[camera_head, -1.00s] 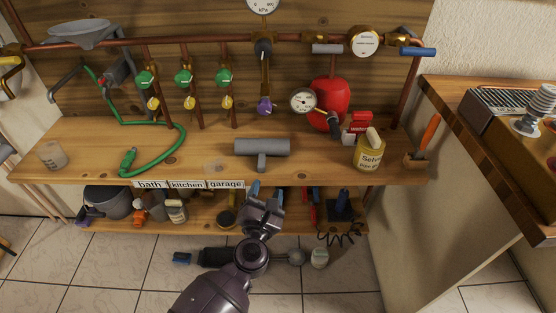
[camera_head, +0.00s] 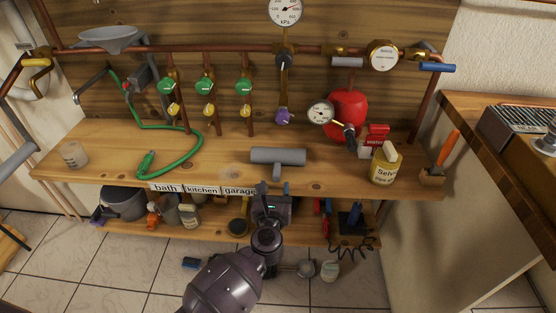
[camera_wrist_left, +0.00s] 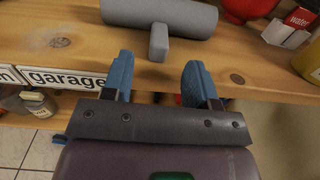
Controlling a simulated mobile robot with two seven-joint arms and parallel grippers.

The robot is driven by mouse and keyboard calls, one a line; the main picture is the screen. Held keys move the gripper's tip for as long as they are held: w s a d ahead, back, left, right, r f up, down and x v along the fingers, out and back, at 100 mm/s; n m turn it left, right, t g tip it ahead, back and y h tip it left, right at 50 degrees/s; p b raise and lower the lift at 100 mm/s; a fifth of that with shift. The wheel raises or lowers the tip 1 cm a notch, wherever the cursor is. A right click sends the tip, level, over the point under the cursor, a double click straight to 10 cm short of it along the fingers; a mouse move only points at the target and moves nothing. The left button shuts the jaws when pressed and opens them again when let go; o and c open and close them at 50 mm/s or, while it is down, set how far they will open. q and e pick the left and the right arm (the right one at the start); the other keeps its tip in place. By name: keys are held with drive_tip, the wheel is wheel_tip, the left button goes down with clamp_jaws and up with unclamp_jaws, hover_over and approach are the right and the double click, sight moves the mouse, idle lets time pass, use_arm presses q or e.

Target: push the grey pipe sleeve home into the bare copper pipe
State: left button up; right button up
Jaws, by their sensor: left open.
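The grey pipe sleeve (camera_head: 292,157) lies on the wooden bench near its front edge, a thick grey cylinder with a short stub toward me. It also shows at the top of the left wrist view (camera_wrist_left: 185,18), with its stub pointing down between the fingers. My left gripper (camera_head: 274,189) is open at the bench's front edge, just short of the stub. Its blue fingers (camera_wrist_left: 159,68) are apart and empty. Copper pipe (camera_head: 225,49) runs along the back wall; I cannot tell which stretch is the bare one. My right gripper is not in view.
Valves with green handles (camera_head: 205,86) hang along the wall. A green hose (camera_head: 190,150) lies left on the bench. A red tank (camera_head: 347,108), a yellow tin (camera_head: 384,167) and a small pot (camera_head: 432,177) stand right. A lower shelf (camera_head: 215,225) holds several items.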

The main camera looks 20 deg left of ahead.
sight(276, 177)
use_arm(q)
drive_tip(key=x, duration=0.3)
drive_tip(key=shift+w+a+f, duration=0.1)
drive_tip(key=shift+w, duration=0.2)
drive_tip(key=shift+w+a, duration=0.15)
drive_tip(key=shift+w, duration=0.5)
clamp_jaws()
